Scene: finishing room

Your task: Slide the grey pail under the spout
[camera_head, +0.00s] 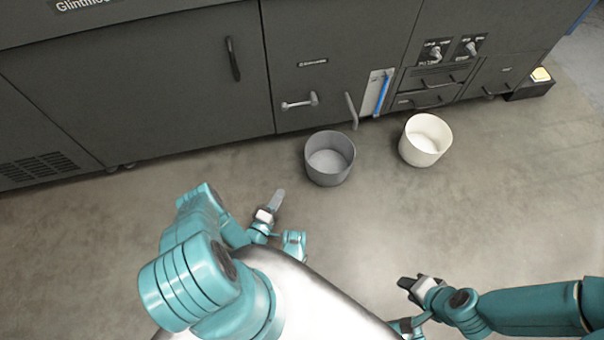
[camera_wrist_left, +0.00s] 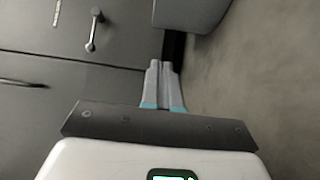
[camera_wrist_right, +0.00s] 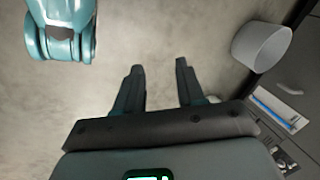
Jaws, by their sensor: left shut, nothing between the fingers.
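The grey pail (camera_head: 329,170) stands upright and open on the floor before the dark cabinet in the head view. Its side shows at the top of the left wrist view (camera_wrist_left: 190,16); the pail in the right wrist view (camera_wrist_right: 262,47) appears to be the same one. On the cabinet are a silver T-shaped fitting (camera_head: 300,102) and a curved grey piece (camera_head: 351,111) above the pail's back rim; I cannot tell which is the spout. My left gripper (camera_head: 277,200) is shut and empty, left of and nearer than the pail. My right gripper (camera_head: 408,283) is open and empty, well short of it.
A cream pail (camera_head: 425,140) stands right of the grey one. A blue strip (camera_head: 383,92) and drawers with handles (camera_head: 440,84) are on the cabinet front. A dark tray with a yellow item (camera_head: 541,75) lies farther right. Bare floor lies before the pails.

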